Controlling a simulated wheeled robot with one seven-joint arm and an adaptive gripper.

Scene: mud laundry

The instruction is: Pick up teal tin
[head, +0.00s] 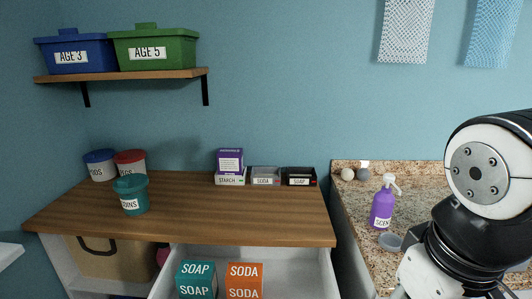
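A teal tin (131,195) stands upright near the front left of the wooden counter (240,215). It is round, with a wide teal lid and a white label that seems to read "COINS". Nothing covers its front. In the head view my arm shows at the far right, well away from the tin. My gripper is outside the picture.
Behind the tin stand a blue-lidded tub (100,165) and a red-lidded tub (131,162). An open drawer (328,270) below holds a teal soap box (196,279) and an orange soda box (244,281). A purple bottle (382,207) stands right. The counter's middle is clear.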

